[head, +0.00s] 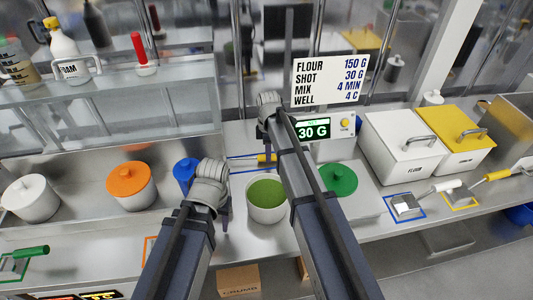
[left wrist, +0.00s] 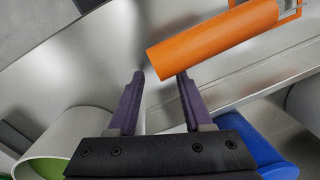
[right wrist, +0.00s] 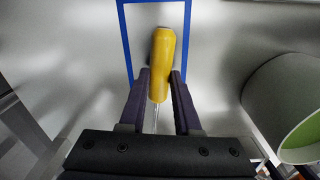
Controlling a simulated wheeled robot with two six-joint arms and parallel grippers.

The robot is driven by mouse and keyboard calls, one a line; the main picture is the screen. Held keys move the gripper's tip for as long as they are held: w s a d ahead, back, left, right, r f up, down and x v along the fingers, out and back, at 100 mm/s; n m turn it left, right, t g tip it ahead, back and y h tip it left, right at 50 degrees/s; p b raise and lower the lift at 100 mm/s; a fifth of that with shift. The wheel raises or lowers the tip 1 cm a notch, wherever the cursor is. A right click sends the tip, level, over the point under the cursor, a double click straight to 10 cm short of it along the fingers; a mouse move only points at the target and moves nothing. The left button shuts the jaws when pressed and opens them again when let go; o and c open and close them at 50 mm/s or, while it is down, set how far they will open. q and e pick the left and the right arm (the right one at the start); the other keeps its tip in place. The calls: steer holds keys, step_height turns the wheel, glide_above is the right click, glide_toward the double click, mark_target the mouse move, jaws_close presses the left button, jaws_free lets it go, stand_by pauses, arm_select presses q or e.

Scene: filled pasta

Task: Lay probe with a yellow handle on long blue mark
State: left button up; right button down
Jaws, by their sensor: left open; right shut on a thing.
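The probe with the yellow handle (right wrist: 163,60) is in my right gripper (right wrist: 162,80), which is shut on the handle. A thin metal shaft runs back from the handle between the fingers. The long blue mark (right wrist: 128,45) is an outline on the steel counter, and the handle appears within its lines. I cannot tell whether the probe touches the counter. In the head view the yellow handle (head: 265,159) shows by the blue mark (head: 242,172), partly hidden by my right arm. My left gripper (left wrist: 160,78) is open and empty, near an orange handle (left wrist: 215,38).
A white pot with green contents (head: 266,192) stands between my arms. A blue-lidded pot (head: 184,170), an orange-lidded pot (head: 130,180) and a green lid (head: 339,177) are nearby. A scale (head: 322,135) reads 30 G behind. Bins (head: 402,145) stand right.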

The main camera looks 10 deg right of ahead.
stand_by(0.4)
jaws_free()
stand_by(0.6)
arm_select(q)
steer(key=shift+r, duration=0.1)
stand_by(0.4)
step_height(320, 180, up, 8)
steer(key=p, duration=0.8)
arm_select(e)
step_height(320, 180, up, 8)
